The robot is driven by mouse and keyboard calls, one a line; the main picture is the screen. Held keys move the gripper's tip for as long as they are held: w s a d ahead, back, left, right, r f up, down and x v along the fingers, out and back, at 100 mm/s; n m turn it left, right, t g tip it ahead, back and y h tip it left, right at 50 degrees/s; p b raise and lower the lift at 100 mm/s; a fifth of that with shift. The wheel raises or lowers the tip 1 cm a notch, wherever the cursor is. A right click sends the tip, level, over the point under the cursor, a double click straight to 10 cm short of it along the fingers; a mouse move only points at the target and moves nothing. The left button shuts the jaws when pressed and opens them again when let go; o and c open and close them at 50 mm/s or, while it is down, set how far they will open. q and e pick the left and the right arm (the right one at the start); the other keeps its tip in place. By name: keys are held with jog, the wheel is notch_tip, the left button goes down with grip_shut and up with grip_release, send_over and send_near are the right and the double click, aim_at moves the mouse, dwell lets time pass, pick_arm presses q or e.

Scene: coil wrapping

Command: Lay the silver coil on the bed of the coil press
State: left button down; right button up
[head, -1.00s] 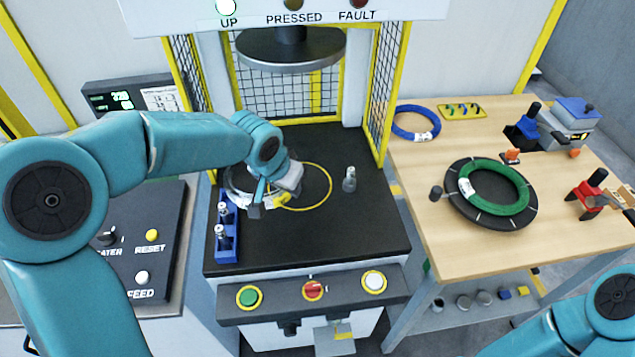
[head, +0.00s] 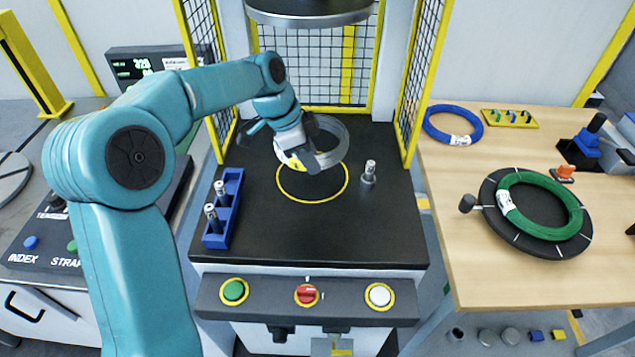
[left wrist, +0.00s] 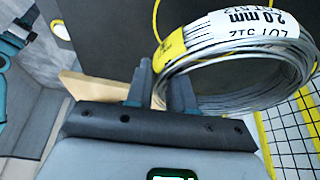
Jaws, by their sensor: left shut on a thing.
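The silver coil (head: 338,150), with a white and yellow label, is at the back part of the yellow ring marked on the black bed (head: 385,235) of the coil press. My left gripper (head: 318,158) is shut on the near side of the coil. In the left wrist view the coil (left wrist: 250,85) stands out to the right of the fingers (left wrist: 160,90), its label facing the camera. The coil looks tilted. I cannot tell whether it touches the bed. The gripper hides part of it. My right gripper is out of view.
The round press plate (head: 310,12) hangs above the back of the bed, between yellow-framed mesh guards. A blue holder (head: 224,208) stands left of the ring and a metal post (head: 368,174) right.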

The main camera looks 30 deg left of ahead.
aim_at(317, 198)
pick_arm(q)
notch_tip(317, 198, down, 9)
dwell(0.4)
jog(key=c, duration=1.4)
grip_release()
jog(key=shift+s+f, duration=0.1)
jog(key=shift+f, duration=0.05)
jog(key=o, duration=0.4)
